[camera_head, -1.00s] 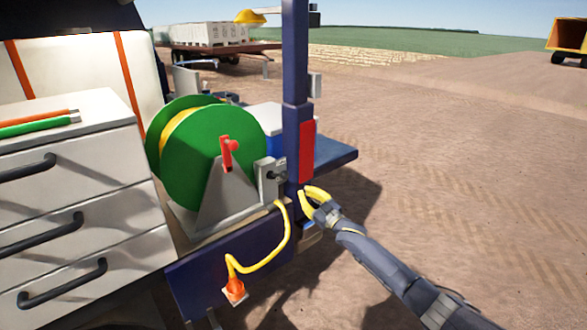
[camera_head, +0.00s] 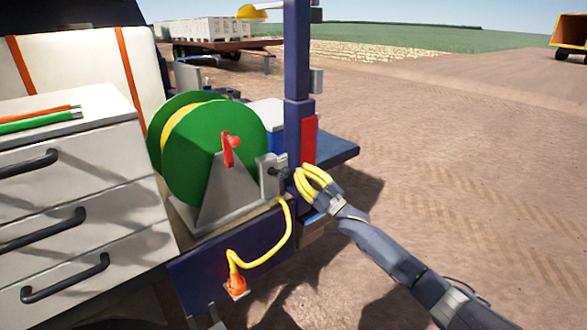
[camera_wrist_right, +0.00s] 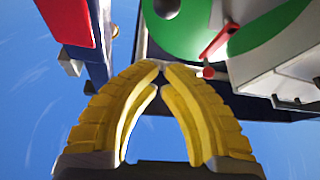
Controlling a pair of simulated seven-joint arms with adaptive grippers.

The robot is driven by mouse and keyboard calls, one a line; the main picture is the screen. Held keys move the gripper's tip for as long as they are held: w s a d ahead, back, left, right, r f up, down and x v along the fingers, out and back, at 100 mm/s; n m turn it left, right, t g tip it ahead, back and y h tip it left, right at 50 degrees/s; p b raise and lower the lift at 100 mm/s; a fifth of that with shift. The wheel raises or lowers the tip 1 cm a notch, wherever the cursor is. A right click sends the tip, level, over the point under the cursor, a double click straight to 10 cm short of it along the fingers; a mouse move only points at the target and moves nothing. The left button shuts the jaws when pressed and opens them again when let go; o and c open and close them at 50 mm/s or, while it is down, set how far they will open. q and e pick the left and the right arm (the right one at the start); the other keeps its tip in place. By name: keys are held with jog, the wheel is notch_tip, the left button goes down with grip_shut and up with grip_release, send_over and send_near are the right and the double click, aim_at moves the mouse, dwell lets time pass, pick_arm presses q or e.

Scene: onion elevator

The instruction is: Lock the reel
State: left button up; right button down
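The green reel (camera_head: 190,165) with yellow cable stands on a grey triangular stand (camera_head: 226,195) on the vehicle's rear deck. A red crank (camera_head: 229,150) sits at its hub. A grey bracket (camera_head: 268,177) with a small dark knob (camera_head: 280,172) stands to the right of the stand. My right gripper (camera_head: 300,173), with yellow fingers, is just right of the knob; contact cannot be told. In the right wrist view its fingertips (camera_wrist_right: 160,66) meet with nothing seen between them. The green reel (camera_wrist_right: 185,30) and a red part (camera_wrist_right: 217,42) show beyond. My left gripper is not in view.
A blue post (camera_head: 297,75) with a red panel (camera_head: 309,140) rises close behind my right gripper. A yellow cable (camera_head: 286,225) hangs to an orange plug (camera_head: 236,287). A drawer cabinet (camera_head: 70,185) stands at left. Open dirt ground lies to the right.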

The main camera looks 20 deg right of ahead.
aim_at(287, 171)
jog(key=x, duration=0.9)
jog(key=shift+w+a+r, duration=0.15)
jog(key=shift+w+a, duration=0.05)
jog(key=shift+s+d+f, duration=0.1)
jog(key=shift+d+f, duration=0.1)
jog(key=shift+f, duration=0.35)
jog(key=shift+s+d+f, duration=0.1)
jog(key=shift+d+f, duration=0.05)
jog(key=shift+f, duration=0.4)
jog(key=shift+d+f, duration=0.2)
jog(key=shift+f, duration=0.75)
jog(key=shift+s+d, duration=0.15)
